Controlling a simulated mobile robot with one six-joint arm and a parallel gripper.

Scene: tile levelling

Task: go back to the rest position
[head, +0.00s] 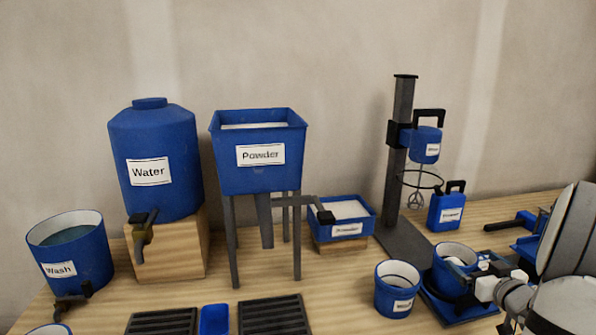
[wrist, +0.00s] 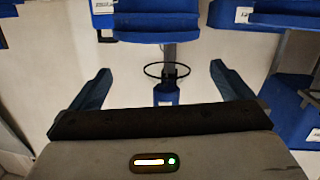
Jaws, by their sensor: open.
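My gripper (wrist: 160,78) is open in the wrist view, with its two dark blue fingers wide apart and nothing between them touching either one. Behind the gap a dark ring (wrist: 168,70) and a small blue body show at a distance. In the head view my grey and white arm comes in at the lower right corner, close to the blue buckets.
The wooden table (head: 340,285) holds a water tank (head: 150,195), a powder hopper (head: 230,170), a wash bucket (head: 80,262), a powder tray (head: 330,233), a mixer stand (head: 402,110), a blue jug (head: 440,215) and a small bucket (head: 393,300). A plain wall stands behind.

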